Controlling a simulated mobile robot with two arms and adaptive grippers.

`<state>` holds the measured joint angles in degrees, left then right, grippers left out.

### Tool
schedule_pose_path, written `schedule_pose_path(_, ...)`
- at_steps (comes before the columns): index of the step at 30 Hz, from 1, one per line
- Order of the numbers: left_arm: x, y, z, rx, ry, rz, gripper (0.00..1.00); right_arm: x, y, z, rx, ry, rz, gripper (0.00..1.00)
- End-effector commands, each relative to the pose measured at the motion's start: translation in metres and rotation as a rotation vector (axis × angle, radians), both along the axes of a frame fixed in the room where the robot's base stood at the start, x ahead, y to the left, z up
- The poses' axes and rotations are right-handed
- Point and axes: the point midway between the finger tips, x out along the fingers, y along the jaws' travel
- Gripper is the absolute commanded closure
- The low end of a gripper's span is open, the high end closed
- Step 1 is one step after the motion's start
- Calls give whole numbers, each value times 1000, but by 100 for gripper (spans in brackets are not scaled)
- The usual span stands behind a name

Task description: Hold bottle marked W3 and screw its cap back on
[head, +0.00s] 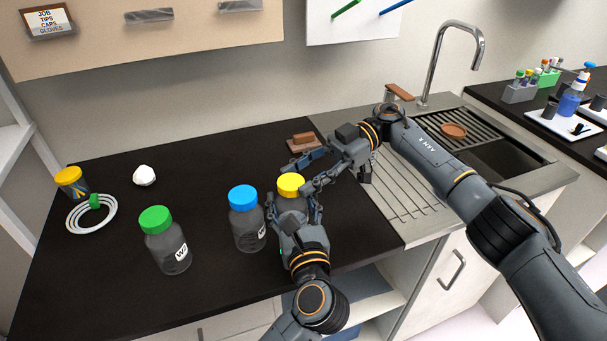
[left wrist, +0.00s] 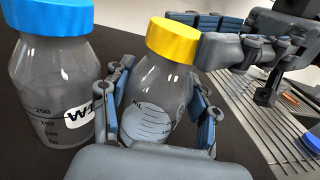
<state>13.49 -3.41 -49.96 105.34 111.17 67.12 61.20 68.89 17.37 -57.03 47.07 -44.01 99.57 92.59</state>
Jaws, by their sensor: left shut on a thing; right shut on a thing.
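A grey, see-through bottle with a yellow cap (head: 291,184) stands at the counter's right part. In the left wrist view the bottle (left wrist: 157,92) leans slightly in the picture. The yellow cap (left wrist: 174,40) sits at its neck; I cannot tell how tightly. I cannot read this bottle's mark. My left gripper (head: 293,208) is shut around the bottle's body, one finger on each side. My right gripper (head: 305,178) is shut on the yellow cap from the right; in the left wrist view its fingers (left wrist: 205,42) reach the cap, partly hidden behind it.
A blue-capped bottle (head: 246,220) stands close on the left, also in the left wrist view (left wrist: 50,85). A green-capped bottle (head: 165,240) is farther left. A tube coil (head: 78,222), yellow-lidded jar (head: 72,183) and white lump (head: 144,175) lie beyond. The sink (head: 500,155) is right.

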Motion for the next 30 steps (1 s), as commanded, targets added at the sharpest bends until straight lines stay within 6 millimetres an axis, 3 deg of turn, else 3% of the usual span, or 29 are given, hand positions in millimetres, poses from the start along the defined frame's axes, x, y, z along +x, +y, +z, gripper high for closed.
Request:
schedule_pose_path(18,0,-2,0,1,0,-5,100,-15,-4,-2,-4,0,-465,100)
schedule_pose_path(29,0,-2,0,1,-1,-4,100,-15,-4,-1,0,1,-521,100)
schedule_pose_path(30,0,-2,0,1,-1,-4,100,-15,-4,-1,0,1,-521,47)
